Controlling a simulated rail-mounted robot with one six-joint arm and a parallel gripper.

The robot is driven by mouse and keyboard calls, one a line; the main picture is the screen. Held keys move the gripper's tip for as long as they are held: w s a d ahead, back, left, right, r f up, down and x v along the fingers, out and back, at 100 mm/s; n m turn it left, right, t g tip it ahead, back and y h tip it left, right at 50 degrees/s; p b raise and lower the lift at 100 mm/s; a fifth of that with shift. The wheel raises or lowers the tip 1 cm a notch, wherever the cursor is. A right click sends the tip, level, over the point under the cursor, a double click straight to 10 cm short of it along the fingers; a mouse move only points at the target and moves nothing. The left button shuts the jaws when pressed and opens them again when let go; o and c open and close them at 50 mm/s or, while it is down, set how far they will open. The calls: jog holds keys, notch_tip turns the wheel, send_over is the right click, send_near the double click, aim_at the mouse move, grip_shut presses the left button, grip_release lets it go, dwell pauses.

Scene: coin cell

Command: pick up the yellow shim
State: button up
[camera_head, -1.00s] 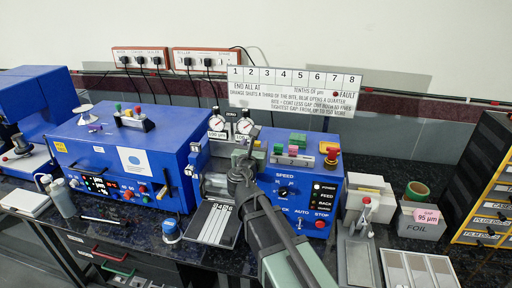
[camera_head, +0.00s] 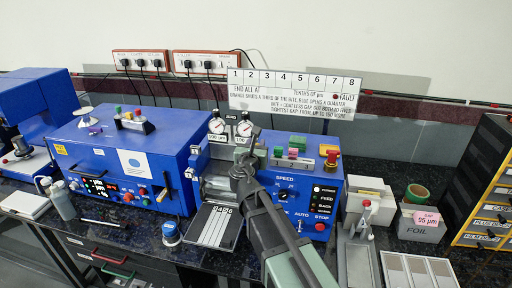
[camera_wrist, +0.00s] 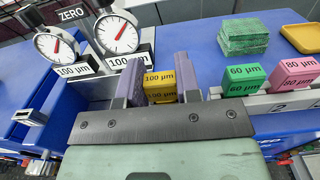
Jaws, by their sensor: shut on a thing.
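The yellow shim (camera_wrist: 160,82), a small block marked 100 µm, sits between the two purple-grey fingers of my gripper (camera_wrist: 158,72) in the wrist view. The fingers are shut on it, one on each side. The dark palm bar hides its lower part, so I cannot tell whether it is clear of its rack. In the head view my gripper (camera_head: 246,150) is over the blue coating machine (camera_head: 300,190), behind the dark wrist, and the shim is hard to make out.
A green 60 µm shim (camera_wrist: 243,80) and a pink 80 µm shim (camera_wrist: 294,74) stand right of my gripper. Two dial gauges (camera_wrist: 120,34) stand close at left. A green stack (camera_wrist: 243,36) and a yellow tray (camera_wrist: 302,38) lie on the blue top behind.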

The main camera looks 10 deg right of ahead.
notch_tip(320, 180, up, 20)
jog(key=p, duration=1.9)
jog(key=shift+f, duration=0.1)
